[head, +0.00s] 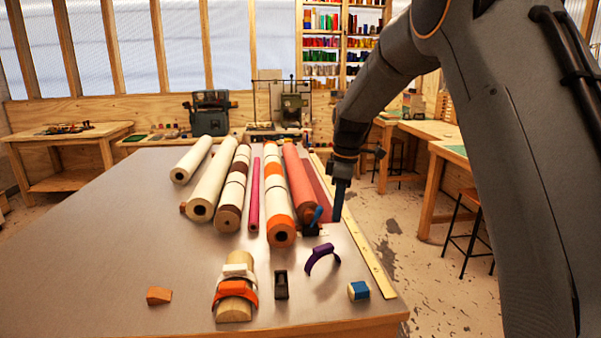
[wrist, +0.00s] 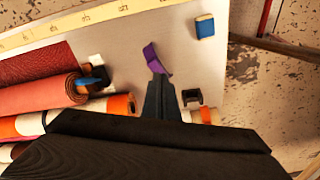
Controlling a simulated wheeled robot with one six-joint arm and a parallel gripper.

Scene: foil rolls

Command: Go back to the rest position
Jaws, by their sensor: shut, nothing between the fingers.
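My gripper (head: 338,200) is shut and empty, pointing down above the right side of the table, beside the near end of the red roll (head: 303,180). In the wrist view my gripper (wrist: 158,78) shows as dark closed fingers, with the purple band (wrist: 152,58) seen past the tips. In the head view the purple band (head: 321,258) stands as an arch on the table, nearer than my gripper and apart from it. A blue piece (head: 316,216) sits at the red roll's near end. Several cream, brown and orange rolls (head: 237,190) lie side by side to the left.
A wooden ruler (head: 365,253) runs along the table's right edge. A half-round wooden block with bands (head: 235,308), a black holder (head: 281,286), a blue-and-cream block (head: 358,290) and a wooden wedge (head: 159,295) stand in front. The table's left side (head: 80,235) is clear.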

